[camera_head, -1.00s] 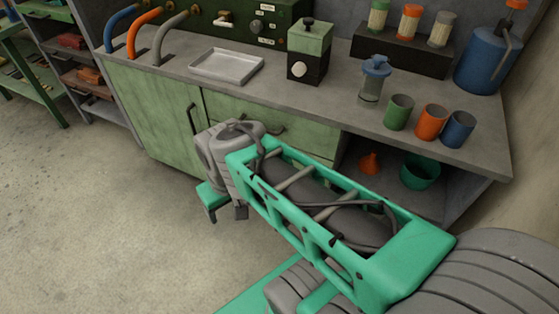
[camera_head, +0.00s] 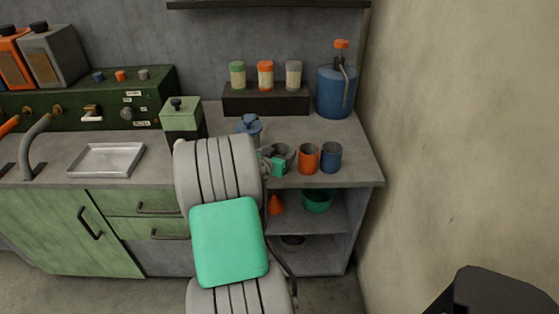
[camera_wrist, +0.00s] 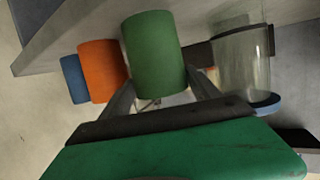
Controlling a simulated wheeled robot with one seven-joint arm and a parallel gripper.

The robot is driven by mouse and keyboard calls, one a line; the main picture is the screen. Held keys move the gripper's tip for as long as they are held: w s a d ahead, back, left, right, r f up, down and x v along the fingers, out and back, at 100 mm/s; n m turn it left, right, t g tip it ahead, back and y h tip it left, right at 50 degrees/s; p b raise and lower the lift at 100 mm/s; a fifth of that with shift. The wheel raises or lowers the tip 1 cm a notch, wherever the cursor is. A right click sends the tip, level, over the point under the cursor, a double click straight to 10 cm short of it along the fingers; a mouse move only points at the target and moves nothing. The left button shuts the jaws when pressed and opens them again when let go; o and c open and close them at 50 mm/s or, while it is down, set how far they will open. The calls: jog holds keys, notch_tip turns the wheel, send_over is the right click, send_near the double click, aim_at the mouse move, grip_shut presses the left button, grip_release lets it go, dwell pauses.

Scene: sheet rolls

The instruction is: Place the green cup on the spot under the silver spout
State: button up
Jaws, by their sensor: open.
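The green cup (camera_wrist: 153,52) stands at the end of a row of cups on the counter. In the wrist view it is between or just beyond the fingertips of my gripper (camera_wrist: 163,88), which is open; I cannot tell whether a finger touches it. In the head view my gripper (camera_head: 276,165) is at the cup row, and my arm hides much of this area. The silver spout (camera_head: 38,128) is a grey curved pipe at the far left of the counter. The spot under it is not clearly visible.
The orange cup (camera_head: 307,158) and blue cup (camera_head: 331,157) stand to the right. A clear jar with a blue lid (camera_head: 249,126) is close by, also in the wrist view (camera_wrist: 243,62). A metal tray (camera_head: 105,159) and green-black grinder (camera_head: 183,119) lie between cups and spout.

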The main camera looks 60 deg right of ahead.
aim_at(283, 148)
jog(key=x, duration=0.3)
jog(key=shift+d+f, duration=0.15)
jog(key=shift+d, duration=0.1)
jog(key=shift+w, duration=0.1)
jog(key=c, duration=1.2)
jog(key=shift+c, duration=1)
